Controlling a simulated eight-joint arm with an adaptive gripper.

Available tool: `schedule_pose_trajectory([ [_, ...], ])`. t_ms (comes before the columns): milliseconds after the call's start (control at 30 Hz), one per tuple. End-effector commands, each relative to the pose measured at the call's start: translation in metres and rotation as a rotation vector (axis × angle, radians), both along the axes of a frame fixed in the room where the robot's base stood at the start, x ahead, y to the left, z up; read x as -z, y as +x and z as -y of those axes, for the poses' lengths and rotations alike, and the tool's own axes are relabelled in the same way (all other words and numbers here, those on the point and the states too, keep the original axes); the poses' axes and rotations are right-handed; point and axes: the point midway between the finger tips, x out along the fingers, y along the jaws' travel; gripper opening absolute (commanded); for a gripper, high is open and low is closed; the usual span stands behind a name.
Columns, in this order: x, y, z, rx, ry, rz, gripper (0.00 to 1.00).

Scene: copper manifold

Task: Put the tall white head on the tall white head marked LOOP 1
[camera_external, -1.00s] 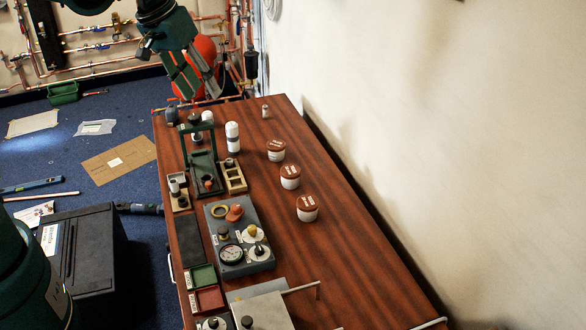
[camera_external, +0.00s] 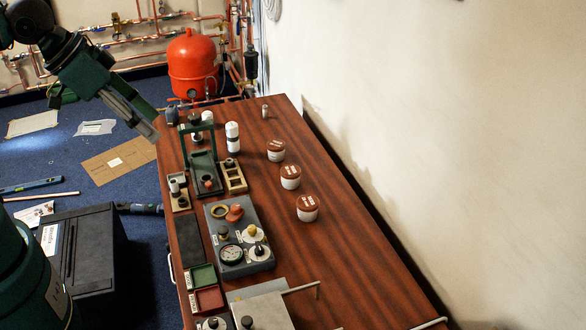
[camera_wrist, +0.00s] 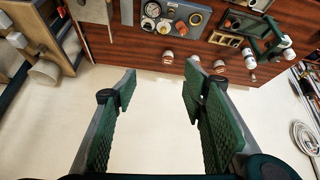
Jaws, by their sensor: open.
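A tall white head (camera_external: 232,137) with a dark band stands upright on the wooden bench, right of the green press frame. A second white head (camera_external: 197,134) shows partly behind that frame. A third, smaller white one (camera_external: 174,187) sits at the wooden block on the bench's left edge. I cannot read a LOOP 1 mark on any of them. In the wrist view a tall white head (camera_wrist: 249,60) shows beyond my right finger. My gripper (camera_external: 152,128) is open and empty, off the bench's far left corner; in the wrist view its fingers (camera_wrist: 160,84) are spread apart.
Three white tubs with brown lids (camera_external: 290,177) stand along the bench's right half. A grey gauge box (camera_external: 240,236) and green and red trays (camera_external: 203,276) are nearer. A red tank (camera_external: 192,66) stands behind the bench. The bench's right side is mostly clear.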

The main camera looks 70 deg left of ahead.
Motion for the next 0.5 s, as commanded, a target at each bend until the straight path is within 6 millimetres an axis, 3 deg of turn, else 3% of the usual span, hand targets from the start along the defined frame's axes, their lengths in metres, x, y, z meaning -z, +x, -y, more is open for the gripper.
schedule_pose_trajectory([
  [200, 0.010, -0.026, 0.018, 0.091, 0.036, 0.036, 0.42],
  [500, 0.016, -0.040, 0.027, 0.144, 0.058, 0.058, 0.42],
])
